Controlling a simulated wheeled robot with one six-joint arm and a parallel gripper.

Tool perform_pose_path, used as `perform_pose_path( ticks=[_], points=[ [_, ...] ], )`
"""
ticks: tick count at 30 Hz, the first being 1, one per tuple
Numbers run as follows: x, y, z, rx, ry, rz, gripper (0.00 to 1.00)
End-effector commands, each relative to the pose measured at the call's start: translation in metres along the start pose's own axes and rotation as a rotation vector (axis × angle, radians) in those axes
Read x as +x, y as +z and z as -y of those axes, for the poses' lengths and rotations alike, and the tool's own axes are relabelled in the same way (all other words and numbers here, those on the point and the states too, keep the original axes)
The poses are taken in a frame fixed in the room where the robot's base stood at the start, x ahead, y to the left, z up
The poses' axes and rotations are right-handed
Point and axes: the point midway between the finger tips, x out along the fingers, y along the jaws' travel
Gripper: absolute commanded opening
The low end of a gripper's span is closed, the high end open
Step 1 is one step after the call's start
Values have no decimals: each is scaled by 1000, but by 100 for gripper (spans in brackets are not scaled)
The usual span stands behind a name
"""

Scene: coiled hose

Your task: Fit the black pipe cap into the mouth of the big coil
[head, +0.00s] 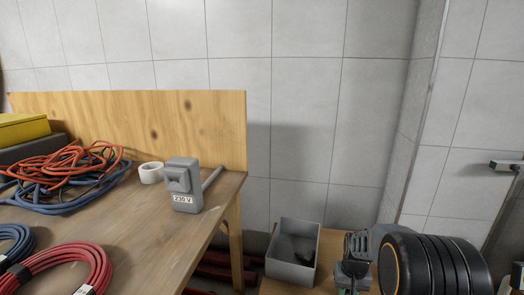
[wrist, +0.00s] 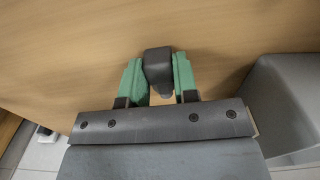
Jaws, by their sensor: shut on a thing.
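My gripper (wrist: 158,80) has green fingers and is shut on a small black piece, the black pipe cap (wrist: 158,62), above a wooden surface. The fingers hide its sides. In the head view my gripper (head: 352,288) is at the bottom edge, right of a grey box, and the cap cannot be made out. A red coil (head: 98,262) with a white tag lies on the workbench at the lower left, cut off by the frame. A blue coil (head: 22,240) lies beside it. I cannot tell which coil is the big one or see its mouth.
The open grey box (head: 293,272) holds something dark and also shows in the wrist view (wrist: 285,100). On the workbench (head: 150,235) are tangled orange and blue cables (head: 65,165), a white tape roll (head: 151,172) and a grey 230 V plug (head: 184,183). The bench's middle is clear.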

Motion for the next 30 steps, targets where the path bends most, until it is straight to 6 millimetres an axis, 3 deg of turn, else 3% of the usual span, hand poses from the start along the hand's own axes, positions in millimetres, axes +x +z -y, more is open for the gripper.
perform_pose_path(
  ticks=[8,23,30],
  points=[
    [-8,0,0,0,0,0,2],
    [-48,0,0,0,0,0,2],
    [-50,0,0,0,0,0,2]
  ],
)
